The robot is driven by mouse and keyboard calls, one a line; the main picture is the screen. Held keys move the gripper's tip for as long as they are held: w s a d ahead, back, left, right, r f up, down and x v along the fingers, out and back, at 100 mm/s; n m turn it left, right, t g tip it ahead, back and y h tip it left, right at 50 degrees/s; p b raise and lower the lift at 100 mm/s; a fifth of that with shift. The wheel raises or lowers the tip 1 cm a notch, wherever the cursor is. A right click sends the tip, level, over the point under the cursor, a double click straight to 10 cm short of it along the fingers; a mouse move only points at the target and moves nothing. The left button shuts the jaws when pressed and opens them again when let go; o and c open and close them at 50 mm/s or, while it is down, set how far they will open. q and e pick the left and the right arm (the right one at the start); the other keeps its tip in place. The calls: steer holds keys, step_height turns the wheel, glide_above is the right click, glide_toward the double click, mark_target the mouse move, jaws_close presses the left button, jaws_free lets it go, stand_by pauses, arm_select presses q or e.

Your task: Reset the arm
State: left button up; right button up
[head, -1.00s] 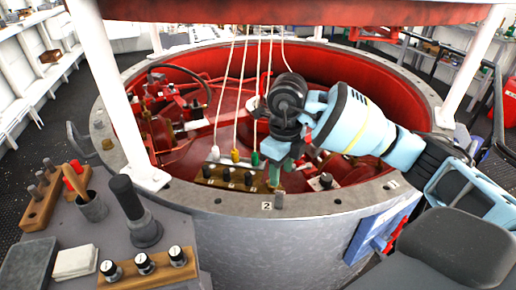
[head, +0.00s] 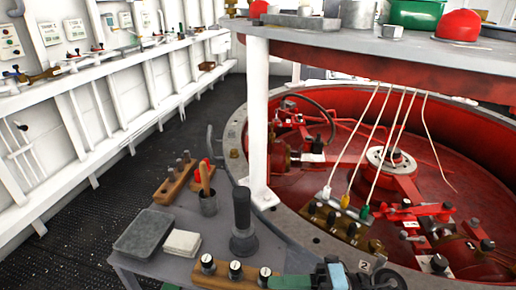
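Only a small part of my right arm shows, at the bottom edge. My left gripper is not in view.
The round red well (head: 430,170) has a grey rim, a white post (head: 258,120) and hanging cords with plugs at a socket block (head: 335,220). Dark floor (head: 90,235) lies open at left.

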steer(key=d+f+m+t+h+p, duration=0.1)
steer(key=d+f+m+t+h, duration=0.35)
steer(key=m+t, duration=0.55)
steer(key=d+f+m+t+h, duration=0.4)
steer(key=f+m+t+h, duration=0.2)
steer(key=m, duration=0.8)
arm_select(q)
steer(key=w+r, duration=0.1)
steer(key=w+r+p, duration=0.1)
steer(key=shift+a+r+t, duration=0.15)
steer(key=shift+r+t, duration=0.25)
arm_select(e)
steer(key=s+d+f+m+g+h, duration=0.3)
steer(key=s+f+m, duration=0.1)
steer(key=s+f, duration=0.4)
steer(key=s+d+f+m+g+h, duration=0.3)
steer(key=s+f, duration=0.5)
steer(key=s, duration=0.3)
steer(key=shift+s+d+f+m+g, duration=0.15)
steer(key=shift+d+f+m+g, duration=0.15)
steer(key=shift+d+m+g, duration=0.65)
